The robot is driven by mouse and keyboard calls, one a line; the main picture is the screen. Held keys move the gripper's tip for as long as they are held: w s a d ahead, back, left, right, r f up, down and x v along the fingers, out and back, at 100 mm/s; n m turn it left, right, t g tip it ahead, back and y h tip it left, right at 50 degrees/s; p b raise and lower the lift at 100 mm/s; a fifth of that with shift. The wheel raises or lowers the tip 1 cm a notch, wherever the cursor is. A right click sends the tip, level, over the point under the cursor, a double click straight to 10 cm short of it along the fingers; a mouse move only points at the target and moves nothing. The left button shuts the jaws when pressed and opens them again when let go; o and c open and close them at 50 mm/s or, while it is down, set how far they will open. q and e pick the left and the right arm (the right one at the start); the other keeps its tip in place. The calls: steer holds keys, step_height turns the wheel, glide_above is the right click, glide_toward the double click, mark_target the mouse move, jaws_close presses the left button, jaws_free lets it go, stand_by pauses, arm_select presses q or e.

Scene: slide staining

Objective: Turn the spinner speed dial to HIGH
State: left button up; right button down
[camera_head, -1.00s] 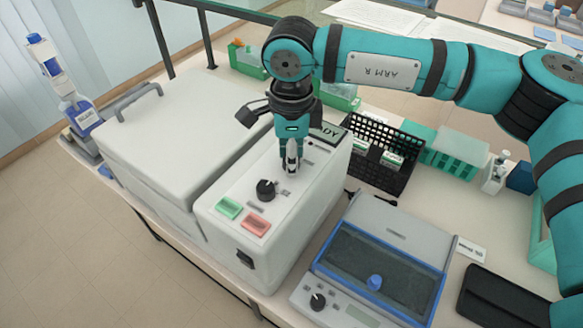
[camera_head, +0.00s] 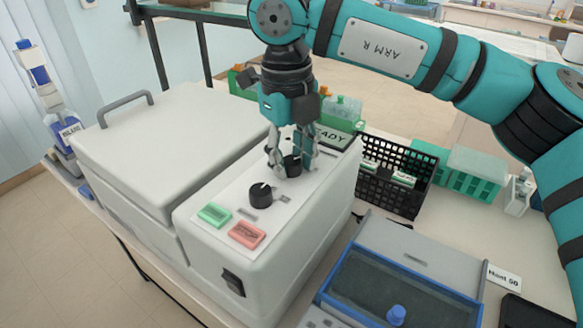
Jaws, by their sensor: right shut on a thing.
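The white spinner machine (camera_head: 265,255) has a top panel with two dark dials, a green button (camera_head: 214,215) and a red button (camera_head: 246,235). The rear dial (camera_head: 291,166) sits between the fingers of my right gripper (camera_head: 291,167), which points down and is shut on it. The fingers partly hide this dial, so I cannot read its setting. The front dial (camera_head: 261,195) stands free, with a light pointer mark. The dial labels are too small to read. A display (camera_head: 330,137) behind the gripper shows "READY", partly covered. My left gripper is not in view.
A large white lidded box (camera_head: 165,150) adjoins the panel on the left. A black wire basket (camera_head: 400,178) stands to the right. A grey device with a blue-rimmed window (camera_head: 400,285) is at the front right. A reagent bottle (camera_head: 62,128) stands at far left.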

mark_target(287, 162)
steer(key=shift+m+b, duration=0.55)
steer(key=shift+m, duration=0.45)
steer(key=shift+r, duration=0.1)
steer(key=c, duration=0.9)
jaws_free()
steer(key=shift+c, duration=0.2)
step_height(287, 162, up, 12)
steer(key=shift+s+a, duration=0.15)
steer(key=shift+a, duration=0.15)
